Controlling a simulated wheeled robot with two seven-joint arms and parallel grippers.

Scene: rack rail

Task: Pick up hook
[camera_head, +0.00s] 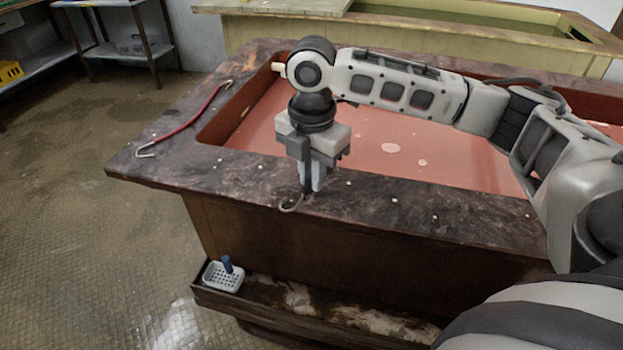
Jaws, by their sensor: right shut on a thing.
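The hook (291,208) is a thin dark curved piece at the front rim of the wooden tank. Its curved end shows just below my right gripper (308,186). My right gripper points down and is shut on the hook. The upper part of the hook is hidden between the fingers. I cannot tell whether the hook touches the rim. My left gripper is not in view.
The wide rim (400,208) surrounds a basin with a reddish floor (390,150). A red cord with metal end hooks (195,118) lies on the left rim. A white basket (224,277) with a blue item sits on the low front ledge (310,302). Shelves (125,45) stand at the back left.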

